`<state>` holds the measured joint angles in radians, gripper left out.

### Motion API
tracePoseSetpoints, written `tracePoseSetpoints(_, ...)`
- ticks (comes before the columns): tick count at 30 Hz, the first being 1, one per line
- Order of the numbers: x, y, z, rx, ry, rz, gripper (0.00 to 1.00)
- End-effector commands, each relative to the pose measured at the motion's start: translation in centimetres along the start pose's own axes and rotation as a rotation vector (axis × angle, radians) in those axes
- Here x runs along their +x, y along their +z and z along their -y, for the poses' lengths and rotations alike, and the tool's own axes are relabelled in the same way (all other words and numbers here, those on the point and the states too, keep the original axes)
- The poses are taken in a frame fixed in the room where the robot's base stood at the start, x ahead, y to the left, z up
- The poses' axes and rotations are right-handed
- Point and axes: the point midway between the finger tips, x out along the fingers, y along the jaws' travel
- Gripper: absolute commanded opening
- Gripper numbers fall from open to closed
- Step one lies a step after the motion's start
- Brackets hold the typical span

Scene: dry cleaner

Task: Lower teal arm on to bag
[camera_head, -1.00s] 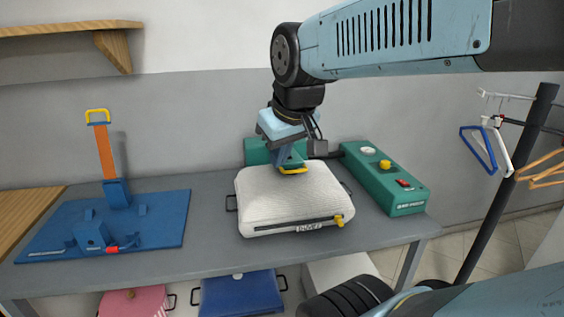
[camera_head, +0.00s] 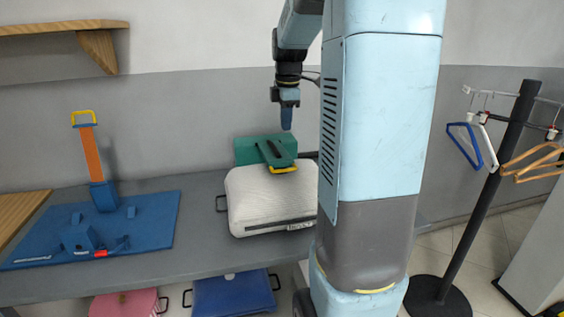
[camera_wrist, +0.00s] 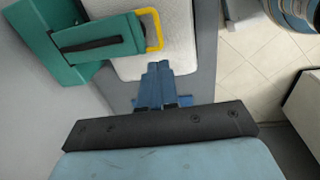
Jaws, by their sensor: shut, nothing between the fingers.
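The white bag (camera_head: 265,200) lies on the grey table, its right end hidden behind my arm. The teal arm (camera_head: 274,150) reaches forward from its teal base (camera_head: 245,149) behind the bag. It lies low over the bag's top back edge, with its yellow handle (camera_head: 283,170) at the bag's surface; I cannot tell how firmly it touches. In the wrist view the teal arm (camera_wrist: 100,38), yellow handle (camera_wrist: 155,30) and part of the bag (camera_wrist: 178,35) show. My gripper (camera_head: 287,124) is shut and empty, above and apart from the teal arm; its fingers also show in the wrist view (camera_wrist: 158,72).
A blue board (camera_head: 150,225) with an upright orange arm (camera_head: 92,152) stands left on the table (camera_head: 190,258). Pink (camera_head: 125,303) and blue (camera_head: 232,295) cases sit below. A rack (camera_head: 480,200) with hangers stands right. The wall shelf (camera_head: 60,28) is upper left.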

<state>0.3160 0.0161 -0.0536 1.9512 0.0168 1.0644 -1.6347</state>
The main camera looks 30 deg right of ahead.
Motion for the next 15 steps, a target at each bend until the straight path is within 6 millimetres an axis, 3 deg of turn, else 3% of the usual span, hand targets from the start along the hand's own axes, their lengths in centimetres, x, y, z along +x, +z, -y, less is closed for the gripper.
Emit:
tracePoseSetpoints(8, 1.9, 0.5, -0.5, -0.033, -0.012, 0.001, 0.0)
tracePoseSetpoints(15, 6.0, 0.4, -0.4, -0.033, -0.013, 0.001, 0.0)
